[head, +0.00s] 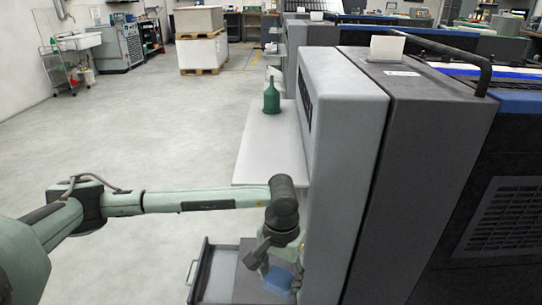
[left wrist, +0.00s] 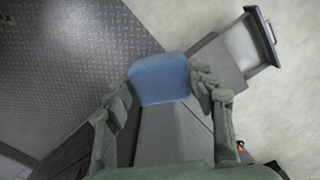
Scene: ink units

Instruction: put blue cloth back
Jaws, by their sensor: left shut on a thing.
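The blue cloth (head: 279,279) is in my left gripper (head: 272,272), low beside the grey machine in the head view. In the left wrist view the blue cloth (left wrist: 160,78) shows between the two fingers of the left gripper (left wrist: 158,88), which is shut on it. An open drawer (head: 197,276) with a handle sticks out just left of the gripper in the head view. The drawer's handle end (left wrist: 262,37) shows at the upper right of the wrist view. My right gripper is not in view.
A light shelf (head: 262,155) holds a green bottle (head: 271,97) above and behind the gripper. The tall grey machine (head: 340,110) stands close on the right. The floor (head: 150,140) to the left is open.

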